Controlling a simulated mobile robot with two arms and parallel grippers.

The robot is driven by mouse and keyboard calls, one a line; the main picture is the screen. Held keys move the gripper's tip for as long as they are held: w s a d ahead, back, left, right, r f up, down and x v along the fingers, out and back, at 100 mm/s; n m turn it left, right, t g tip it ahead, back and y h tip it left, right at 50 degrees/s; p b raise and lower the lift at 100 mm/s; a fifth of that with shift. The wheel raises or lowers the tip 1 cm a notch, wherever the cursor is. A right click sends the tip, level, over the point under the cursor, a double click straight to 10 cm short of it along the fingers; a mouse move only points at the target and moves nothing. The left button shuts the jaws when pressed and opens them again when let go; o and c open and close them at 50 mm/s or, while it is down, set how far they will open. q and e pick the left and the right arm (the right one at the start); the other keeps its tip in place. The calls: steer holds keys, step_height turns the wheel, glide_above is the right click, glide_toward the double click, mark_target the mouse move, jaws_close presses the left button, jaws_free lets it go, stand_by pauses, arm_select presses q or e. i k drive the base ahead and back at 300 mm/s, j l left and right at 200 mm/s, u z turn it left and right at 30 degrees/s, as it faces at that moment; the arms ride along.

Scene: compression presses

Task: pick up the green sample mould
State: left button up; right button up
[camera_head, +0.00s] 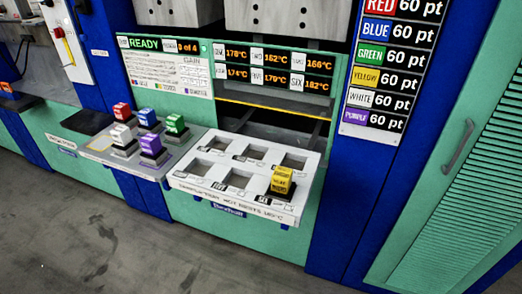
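The green sample mould (175,124) is a small green block on a dark base. It stands at the right end of the back row on the grey side shelf (92,149), left of the white slotted tray (222,203). A purple mould (151,146) stands in front of it and a blue mould (147,117) to its left. Nothing touches it from above. Neither of my grippers shows in the head view.
Red (121,112) and white (121,135) moulds share the shelf. A yellow mould (281,181) sits in the tray's front right slot; the other slots look empty. A blue press column (345,205) stands right of the tray. The grey floor (110,240) in front is clear.

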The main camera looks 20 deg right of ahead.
mark_target(177, 132)
steer(key=z, duration=0.3)
steer(key=i+j+z, duration=0.15)
steer(key=z, duration=0.15)
steer(key=i+j+z, duration=0.1)
steer(key=j+z, duration=0.45)
steer(key=j, duration=0.2)
steer(key=i, duration=0.05)
